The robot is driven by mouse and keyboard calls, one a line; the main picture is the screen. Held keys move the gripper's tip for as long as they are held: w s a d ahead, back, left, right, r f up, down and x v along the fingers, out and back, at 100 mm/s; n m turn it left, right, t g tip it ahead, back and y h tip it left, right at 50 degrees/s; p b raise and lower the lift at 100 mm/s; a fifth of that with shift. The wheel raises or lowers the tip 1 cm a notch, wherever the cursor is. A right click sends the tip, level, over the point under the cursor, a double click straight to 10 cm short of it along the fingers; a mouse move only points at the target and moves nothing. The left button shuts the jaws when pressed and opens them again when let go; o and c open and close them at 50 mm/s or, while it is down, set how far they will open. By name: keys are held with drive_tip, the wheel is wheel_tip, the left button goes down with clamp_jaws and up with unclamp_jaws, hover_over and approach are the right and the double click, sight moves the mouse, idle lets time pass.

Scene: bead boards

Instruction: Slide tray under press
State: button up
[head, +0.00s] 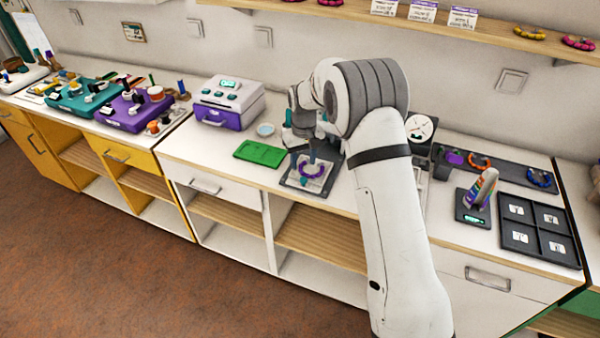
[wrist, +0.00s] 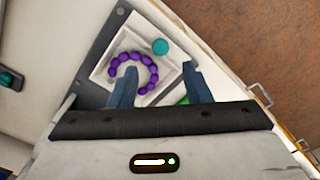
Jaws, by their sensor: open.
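The tray (head: 297,183) is a small light square piece with a ring of purple beads (head: 312,171) and a teal round piece (head: 303,182) on it. It lies on a dark grey base plate (head: 285,180), which looks like the base of the press; the arm hides much of what stands behind. In the wrist view the tray (wrist: 108,68) carries the purple bead arc (wrist: 150,71) and the teal disc (wrist: 160,47). My gripper (wrist: 157,72) is open, its two blue-grey fingers pointing toward the tray's near side. I cannot tell whether they touch it.
A green mat (head: 260,153) lies left of the base plate. A white and purple machine (head: 225,103) stands behind it. At right are a dark compartment tray (head: 510,235) and a small stand (head: 473,213) with a colourful piece. The counter's front edge is close to the base plate.

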wheel_tip(320, 180, down, 7)
drive_tip(key=shift+r+p, duration=0.2)
drive_tip(key=shift+p, duration=0.35)
clamp_jaws()
drive_tip(key=shift+d, duration=0.1)
